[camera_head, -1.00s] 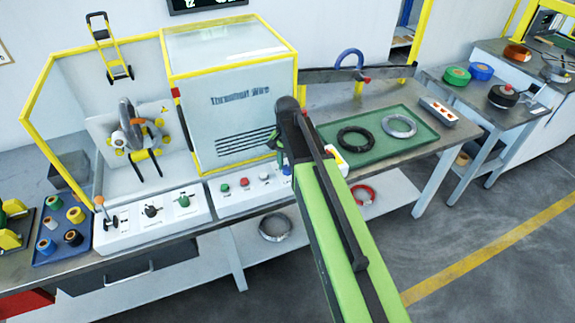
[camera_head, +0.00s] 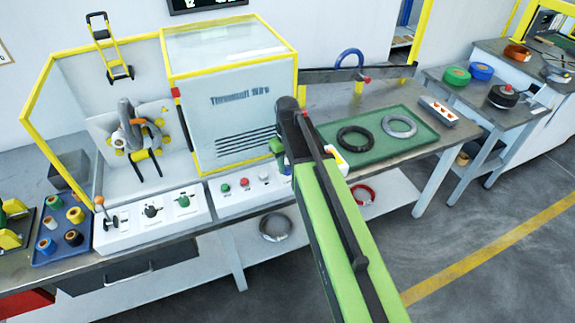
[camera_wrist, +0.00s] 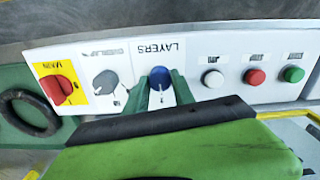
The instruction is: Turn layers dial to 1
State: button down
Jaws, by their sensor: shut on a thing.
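The layers dial (camera_wrist: 160,78) is a round blue knob under the upside-down "LAYERS" label in the wrist view. Its white mark points down the picture, towards a small figure I cannot read surely. My gripper (camera_wrist: 160,96) has a green finger on each side of the dial and is shut on it. In the head view my gripper (camera_head: 279,148) is at the right end of the front control panel (camera_head: 232,205), and my arm hides that end.
A grey dial (camera_wrist: 105,82) and a red-and-yellow main switch (camera_wrist: 58,90) sit beside the layers dial. White, red and green buttons (camera_wrist: 292,74) are on its other side. A green tray (camera_head: 375,152) with two coils lies right of my arm.

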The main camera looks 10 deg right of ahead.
aim_at(287, 167)
jog(key=n, duration=1.1)
jog(key=shift+n, duration=0.4)
dwell(0.3)
jog(key=c, duration=1.1)
grip_release()
jog(key=shift+o, duration=0.2)
notch_tip(287, 167, up, 18)
jog(key=p, duration=1.7)
jog(key=shift+f, duration=0.25)
